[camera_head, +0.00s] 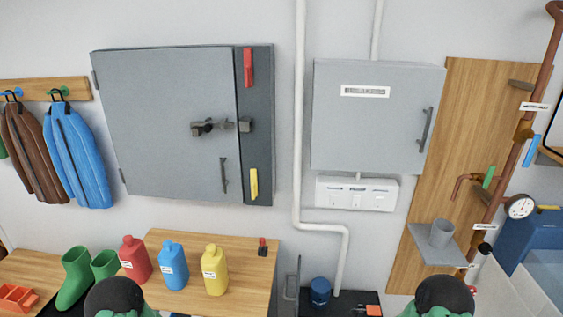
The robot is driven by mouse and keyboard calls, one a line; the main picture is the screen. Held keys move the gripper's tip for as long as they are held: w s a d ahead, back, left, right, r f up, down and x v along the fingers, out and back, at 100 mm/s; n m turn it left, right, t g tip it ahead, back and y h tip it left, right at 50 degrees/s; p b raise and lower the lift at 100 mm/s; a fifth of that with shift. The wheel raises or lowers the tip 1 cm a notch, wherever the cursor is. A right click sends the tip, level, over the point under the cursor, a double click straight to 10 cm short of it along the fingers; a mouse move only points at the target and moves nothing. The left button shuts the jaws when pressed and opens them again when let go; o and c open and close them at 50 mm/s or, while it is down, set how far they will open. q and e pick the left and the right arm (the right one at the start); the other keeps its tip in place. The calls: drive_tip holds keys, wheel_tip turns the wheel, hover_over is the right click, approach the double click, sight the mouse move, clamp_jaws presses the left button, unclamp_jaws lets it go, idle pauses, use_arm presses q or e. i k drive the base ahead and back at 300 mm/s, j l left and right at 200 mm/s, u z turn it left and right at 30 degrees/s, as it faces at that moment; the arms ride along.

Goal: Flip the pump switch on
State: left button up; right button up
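A white switch panel (357,193) is on the wall below the right grey cabinet, with several small labels that are too small to read. I cannot tell which of its switches is for the pump, or whether any is on. The right grey cabinet (375,125) has a label plate and a dark handle, and its door looks shut. Neither of my grippers is in view; only rounded dark and green parts of my arms show at the bottom edge.
A left grey cabinet (165,120) has a latch and red and yellow pieces. Red, blue and yellow bottles (215,272) stand on a wooden bench. A white pipe (299,120) runs between the cabinets. A copper pipe (512,160) with a gauge (519,206) is at right.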

sight(357, 198)
drive_tip(key=i+j+z, duration=0.1)
drive_tip(key=j+z, duration=0.6)
drive_tip(key=j, duration=0.2)
